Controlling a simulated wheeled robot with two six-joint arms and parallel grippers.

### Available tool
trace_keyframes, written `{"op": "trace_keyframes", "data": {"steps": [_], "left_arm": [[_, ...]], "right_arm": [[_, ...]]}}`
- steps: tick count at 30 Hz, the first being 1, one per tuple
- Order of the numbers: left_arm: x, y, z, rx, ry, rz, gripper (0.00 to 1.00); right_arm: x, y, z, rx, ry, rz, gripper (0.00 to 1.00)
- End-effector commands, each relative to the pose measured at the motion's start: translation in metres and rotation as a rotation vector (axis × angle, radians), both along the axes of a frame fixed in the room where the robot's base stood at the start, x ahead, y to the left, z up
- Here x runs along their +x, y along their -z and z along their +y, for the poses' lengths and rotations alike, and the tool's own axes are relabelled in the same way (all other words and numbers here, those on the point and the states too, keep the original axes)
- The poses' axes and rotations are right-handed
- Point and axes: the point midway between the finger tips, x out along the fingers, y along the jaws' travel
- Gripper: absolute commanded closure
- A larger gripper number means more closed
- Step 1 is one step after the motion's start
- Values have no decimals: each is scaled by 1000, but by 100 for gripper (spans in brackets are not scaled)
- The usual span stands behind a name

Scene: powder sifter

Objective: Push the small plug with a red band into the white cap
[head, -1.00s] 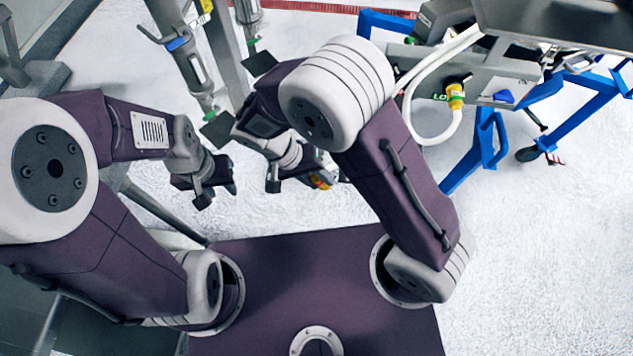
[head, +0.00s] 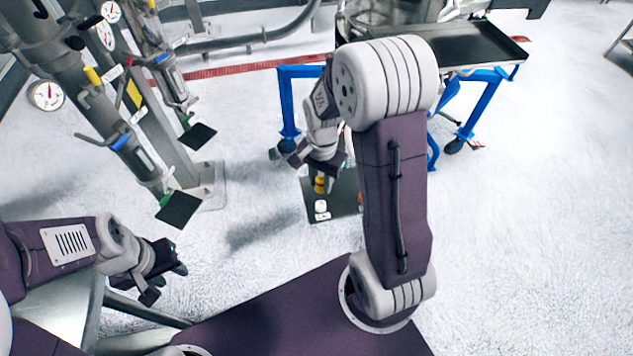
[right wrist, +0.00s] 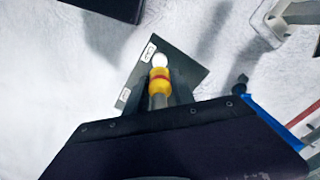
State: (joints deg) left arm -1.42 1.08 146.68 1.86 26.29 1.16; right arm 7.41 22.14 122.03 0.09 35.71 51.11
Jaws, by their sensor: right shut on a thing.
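My right gripper (head: 319,172) is shut on a yellow plug with a red band. In the right wrist view the plug (right wrist: 159,82) sticks out ahead of the gripper (right wrist: 159,96), pointing away from the camera. A round white cap (right wrist: 159,60) shows right at the plug's far end, over a dark plate. Whether plug and cap touch, I cannot tell. In the head view the yellow plug (head: 320,184) is partly hidden by the gripper, above the same plate. My left gripper (head: 167,281) is empty and open at the lower left.
The dark plate (right wrist: 188,70) carries white labels. It also shows in the head view (head: 346,188), before a blue-framed cart (head: 287,105). Steel piping with gauges and dark flaps (head: 180,208) stands at the left. The floor at the right is clear.

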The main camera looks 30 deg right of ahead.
Motion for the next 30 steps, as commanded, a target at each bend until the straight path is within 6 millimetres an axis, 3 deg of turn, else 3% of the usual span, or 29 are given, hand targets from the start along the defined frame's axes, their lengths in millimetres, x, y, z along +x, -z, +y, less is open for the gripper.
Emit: {"op": "trace_keyframes", "data": {"steps": [21,30], "left_arm": [[0,64,0,0,0,0,64],[0,62,0,0,0,0,64]], "right_arm": [[0,65,0,0,-1,2,100],[0,69,0,0,-1,2,100]]}}
